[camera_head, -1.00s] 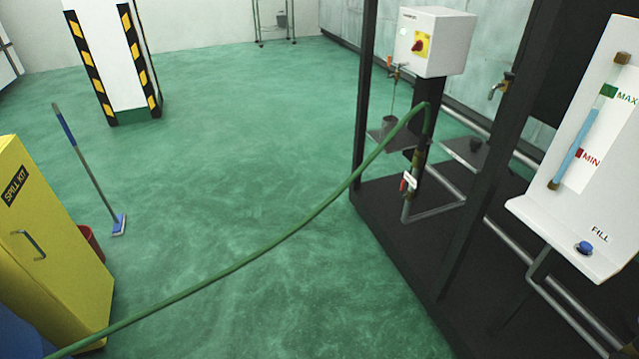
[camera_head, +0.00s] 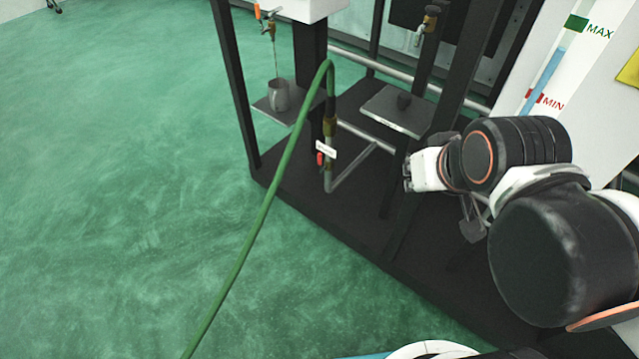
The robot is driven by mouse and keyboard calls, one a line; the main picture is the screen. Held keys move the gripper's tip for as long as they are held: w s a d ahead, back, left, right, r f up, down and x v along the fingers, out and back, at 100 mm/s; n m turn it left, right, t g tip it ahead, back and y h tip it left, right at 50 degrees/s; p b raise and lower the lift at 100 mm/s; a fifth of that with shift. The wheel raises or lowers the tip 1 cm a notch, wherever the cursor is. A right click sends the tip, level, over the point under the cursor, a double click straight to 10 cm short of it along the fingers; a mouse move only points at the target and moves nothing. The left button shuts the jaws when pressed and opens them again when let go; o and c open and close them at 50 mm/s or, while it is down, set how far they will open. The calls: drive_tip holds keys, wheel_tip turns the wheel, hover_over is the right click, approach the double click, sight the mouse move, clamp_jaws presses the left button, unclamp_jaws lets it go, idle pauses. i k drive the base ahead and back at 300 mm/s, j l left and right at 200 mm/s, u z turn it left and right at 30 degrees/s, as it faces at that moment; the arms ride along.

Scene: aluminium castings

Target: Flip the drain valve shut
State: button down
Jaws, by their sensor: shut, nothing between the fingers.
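The valve with a red lever (camera_head: 320,158) and a small white tag sits on a vertical pipe in the middle of the black rig. The tag's writing is too small to read. The lever lies along the pipe's left side. A green hose (camera_head: 265,210) arches from a brass fitting above it down to the floor. My gripper (camera_head: 408,172) is at the end of my arm, right of the valve and apart from it. It appears shut and empty, and its fingertips are small and partly hidden by my wrist.
A tap with an orange handle (camera_head: 258,11) is above a metal cup (camera_head: 278,95) on a small shelf. Another tap (camera_head: 421,36) is above a second shelf (camera_head: 400,112). Black posts (camera_head: 400,190) stand close to my arm. The green floor (camera_head: 110,200) left is open.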

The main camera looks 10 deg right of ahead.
sight(321, 169)
drive_tip(key=i+j, duration=0.25)
drive_tip(key=i, duration=0.2)
drive_tip(key=i+j, duration=0.3)
drive_tip(key=i, duration=0.15)
